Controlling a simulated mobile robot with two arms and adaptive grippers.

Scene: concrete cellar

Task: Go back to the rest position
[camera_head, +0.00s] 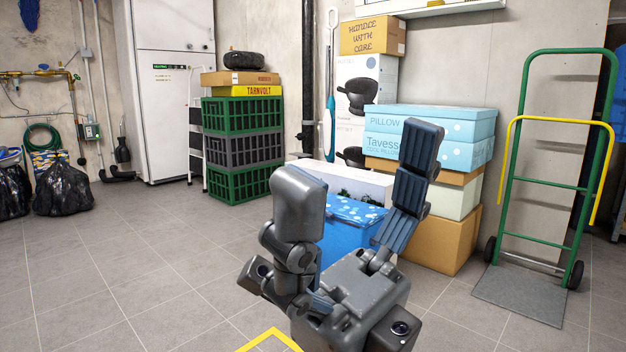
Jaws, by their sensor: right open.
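My right gripper (358,180) stands large in the lower middle of the head view. Its two dark grey fingers point up and are spread wide apart, with nothing held between them. Its palm is below, near the bottom edge of the picture. It covers part of a blue box (345,240) and of the stacked cartons behind it. My left gripper is not in view.
Green and black crates (243,183) are stacked at the back. Light blue pillow boxes (468,133) sit on cartons. A green hand truck (505,185) stands at the right. Black bags (63,190) lie at the left. The tiled floor (130,260) at left is clear.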

